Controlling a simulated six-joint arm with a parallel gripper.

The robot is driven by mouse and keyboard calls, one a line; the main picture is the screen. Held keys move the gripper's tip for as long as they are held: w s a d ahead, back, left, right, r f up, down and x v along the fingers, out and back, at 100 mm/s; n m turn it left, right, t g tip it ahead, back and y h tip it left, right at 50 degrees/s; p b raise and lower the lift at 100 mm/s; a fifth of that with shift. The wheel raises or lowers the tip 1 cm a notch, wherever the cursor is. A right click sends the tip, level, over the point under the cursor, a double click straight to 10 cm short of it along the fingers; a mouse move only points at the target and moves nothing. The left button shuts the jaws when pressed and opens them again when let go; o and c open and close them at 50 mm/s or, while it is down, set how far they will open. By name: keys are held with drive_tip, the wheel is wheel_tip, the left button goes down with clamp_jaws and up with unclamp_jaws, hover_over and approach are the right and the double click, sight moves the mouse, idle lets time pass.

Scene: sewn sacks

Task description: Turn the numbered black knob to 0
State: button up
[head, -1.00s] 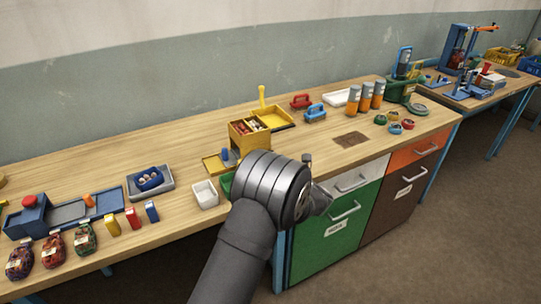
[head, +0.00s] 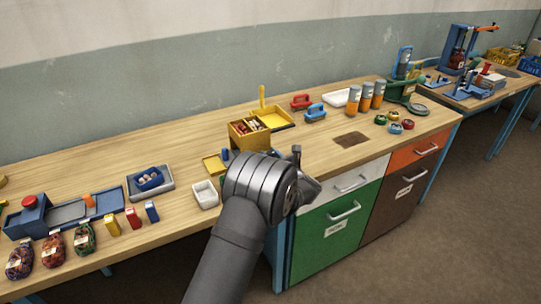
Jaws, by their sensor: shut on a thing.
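My gripper (head: 297,157) shows only in part at the front edge of the long wooden bench, past my large grey wrist. One dark narrow part sticks up beyond the wrist. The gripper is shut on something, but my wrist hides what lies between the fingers. I cannot make out the numbered black knob or its numbers in this view. I cannot tell whether it is the thing held.
Left of my wrist are a white bin (head: 205,193), a yellow box (head: 247,137) and a blue-grey tray (head: 150,182). Drawers (head: 345,222) are below right. Orange-and-grey cylinders (head: 365,97) stand behind. Bare bench top lies right of the yellow box.

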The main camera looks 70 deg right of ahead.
drive_tip(key=shift+n+t+y, duration=0.7)
drive_tip(key=shift+y, duration=0.2)
drive_tip(key=shift+n+t+y, duration=0.65)
drive_tip(key=shift+n+y, duration=0.45)
drive_tip(key=shift+y, duration=0.45)
drive_tip(key=shift+n+t+y, duration=0.65)
drive_tip(key=shift+n+y, duration=0.45)
drive_tip(key=shift+y, duration=0.45)
drive_tip(key=shift+n+y, duration=0.3)
drive_tip(key=shift+y, duration=0.2)
drive_tip(key=o, duration=0.7)
drive_tip(key=s+a, duration=0.1)
drive_tip(key=s, duration=0.4)
drive_tip(key=s+a, duration=0.1)
drive_tip(key=s, duration=0.5)
drive_tip(key=s+a, duration=0.1)
drive_tip(key=s, duration=0.5)
drive_tip(key=shift+s, duration=0.15)
